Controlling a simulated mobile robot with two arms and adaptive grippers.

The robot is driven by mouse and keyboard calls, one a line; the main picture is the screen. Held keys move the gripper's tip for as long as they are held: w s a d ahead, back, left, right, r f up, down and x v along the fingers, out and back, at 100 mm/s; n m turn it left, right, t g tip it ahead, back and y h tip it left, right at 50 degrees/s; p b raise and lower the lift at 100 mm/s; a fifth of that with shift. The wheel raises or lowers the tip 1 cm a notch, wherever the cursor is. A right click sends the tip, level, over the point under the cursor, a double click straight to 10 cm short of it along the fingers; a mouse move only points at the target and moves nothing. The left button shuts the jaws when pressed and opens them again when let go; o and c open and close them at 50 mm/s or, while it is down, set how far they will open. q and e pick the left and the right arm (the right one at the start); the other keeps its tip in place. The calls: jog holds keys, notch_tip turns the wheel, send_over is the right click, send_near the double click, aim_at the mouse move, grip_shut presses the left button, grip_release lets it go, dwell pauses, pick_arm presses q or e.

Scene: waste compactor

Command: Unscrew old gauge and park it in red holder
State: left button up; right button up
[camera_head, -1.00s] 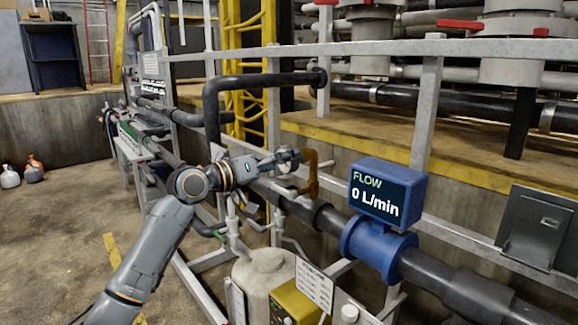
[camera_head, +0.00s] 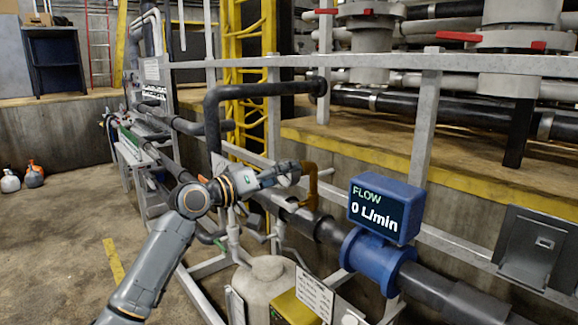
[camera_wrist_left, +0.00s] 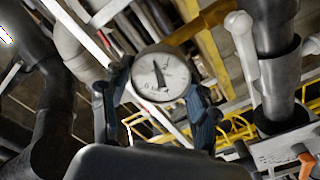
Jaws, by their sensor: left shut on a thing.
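A round gauge with a white dial and dark needle (camera_wrist_left: 160,74) sits between the two dark fingers of my left gripper in the left wrist view. The fingers are shut on its sides. In the head view my left gripper (camera_head: 291,174) is at the pipework, just left of a brown-orange bent pipe (camera_head: 312,182). The gauge is too small or hidden to make out there. I cannot tell whether its thread is still engaged. I cannot make out a red holder. My right gripper is not in view.
A blue flow meter (camera_head: 386,210) reading 0 L/min sits on the dark pipe to the right. A pale tank (camera_head: 264,284) stands below the gripper. A grey rail (camera_head: 480,62) runs behind. Open floor (camera_head: 60,235) lies at the left.

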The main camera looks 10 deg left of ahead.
pick_arm(q)
jog(key=n+p, duration=0.3)
jog(key=shift+p, duration=0.3)
dwell(0.3)
jog(key=n+p, duration=0.5)
jog(key=p, duration=0.1)
jog(key=shift+n+p, duration=0.3)
jog(key=shift+p, duration=0.1)
